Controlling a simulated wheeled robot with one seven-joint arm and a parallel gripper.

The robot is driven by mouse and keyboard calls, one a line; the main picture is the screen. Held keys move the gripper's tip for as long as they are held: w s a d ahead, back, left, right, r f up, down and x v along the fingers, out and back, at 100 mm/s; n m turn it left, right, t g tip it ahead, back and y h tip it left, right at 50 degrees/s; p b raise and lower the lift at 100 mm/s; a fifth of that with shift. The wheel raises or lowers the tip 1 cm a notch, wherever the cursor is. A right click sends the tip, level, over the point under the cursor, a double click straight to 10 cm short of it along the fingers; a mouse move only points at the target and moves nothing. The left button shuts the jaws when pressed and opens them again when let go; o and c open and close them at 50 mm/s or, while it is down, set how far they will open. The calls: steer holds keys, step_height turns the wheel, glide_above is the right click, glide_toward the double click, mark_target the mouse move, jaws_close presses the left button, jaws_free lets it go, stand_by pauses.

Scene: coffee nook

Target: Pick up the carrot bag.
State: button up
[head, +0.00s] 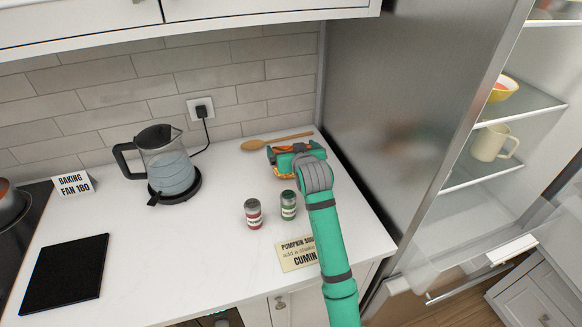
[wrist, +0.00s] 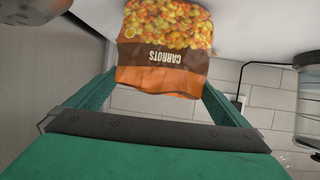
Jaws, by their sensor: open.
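The carrot bag (wrist: 163,52) is orange and brown with a printed CARROTS label, upside down in the wrist view. In the head view only small orange parts of it (head: 282,149) show behind my gripper, on the counter near the back wall. My gripper (head: 288,158) is open. In the wrist view its two green fingers (wrist: 160,85) reach up on either side of the bag's near end. The bag appears between or just beyond the fingertips; I cannot tell if they touch it.
A wooden spoon (head: 278,141) lies behind the bag. A kettle (head: 168,168) is at left. The fridge side (head: 400,110) rises close at right.

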steer(key=shift+r, duration=0.1)
steer(key=c, duration=1.3)
